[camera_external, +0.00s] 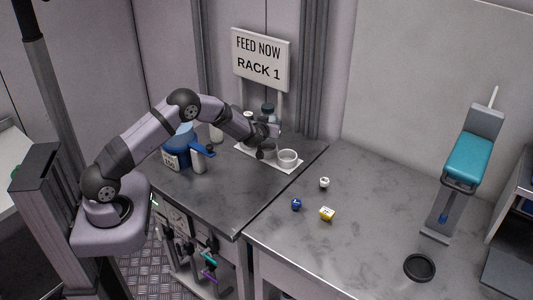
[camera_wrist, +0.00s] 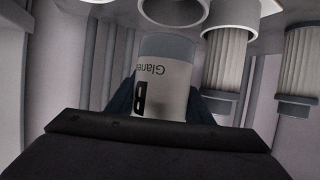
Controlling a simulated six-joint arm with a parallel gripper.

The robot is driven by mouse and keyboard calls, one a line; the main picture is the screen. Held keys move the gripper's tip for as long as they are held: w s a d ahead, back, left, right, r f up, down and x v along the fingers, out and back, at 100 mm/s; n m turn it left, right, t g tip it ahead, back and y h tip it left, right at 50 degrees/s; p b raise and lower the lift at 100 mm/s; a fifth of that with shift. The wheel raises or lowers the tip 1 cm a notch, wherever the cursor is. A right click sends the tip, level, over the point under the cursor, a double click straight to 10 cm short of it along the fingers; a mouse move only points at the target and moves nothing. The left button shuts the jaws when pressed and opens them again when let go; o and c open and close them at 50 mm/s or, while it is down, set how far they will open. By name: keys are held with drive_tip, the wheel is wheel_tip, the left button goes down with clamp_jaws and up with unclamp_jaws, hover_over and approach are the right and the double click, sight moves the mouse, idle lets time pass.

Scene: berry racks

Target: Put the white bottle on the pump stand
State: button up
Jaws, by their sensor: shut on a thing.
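The white bottle (camera_wrist: 160,78) has black lettering and a grey band at the end away from my gripper. My gripper (camera_wrist: 164,104) is shut on it, with a dark finger on each side. The lettering appears upside down in the wrist view. The pump stand (camera_external: 298,167) is a white plate with round cups at the back of the dark counter, and my gripper (camera_external: 267,138) is over its left part. In the wrist view, the bottle's grey end is close to a round holder (camera_wrist: 174,10); I cannot tell if they touch. The arm hides much of the bottle in the outside view.
A white cup (camera_external: 288,157) stands on the plate's right. A sign (camera_external: 261,58) rises behind. A blue container (camera_external: 180,145) stands left. Small white (camera_external: 324,183), blue (camera_external: 296,204) and yellow (camera_external: 327,213) items lie on the right counter near a black ring (camera_external: 420,267).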

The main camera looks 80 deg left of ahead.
sight(266, 140)
drive_tip(key=shift+f+b, duration=2.8)
drive_tip(key=shift+f, duration=0.4)
drive_tip(key=shift+f, duration=0.15)
drive_tip(key=o, duration=1.5)
drive_tip(key=shift+c, duration=0.2)
drive_tip(key=shift+f, duration=0.1)
drive_tip(key=shift+d, duration=0.1)
drive_tip(key=shift+b+v, duration=0.75)
drive_tip(key=shift+v, duration=2.85)
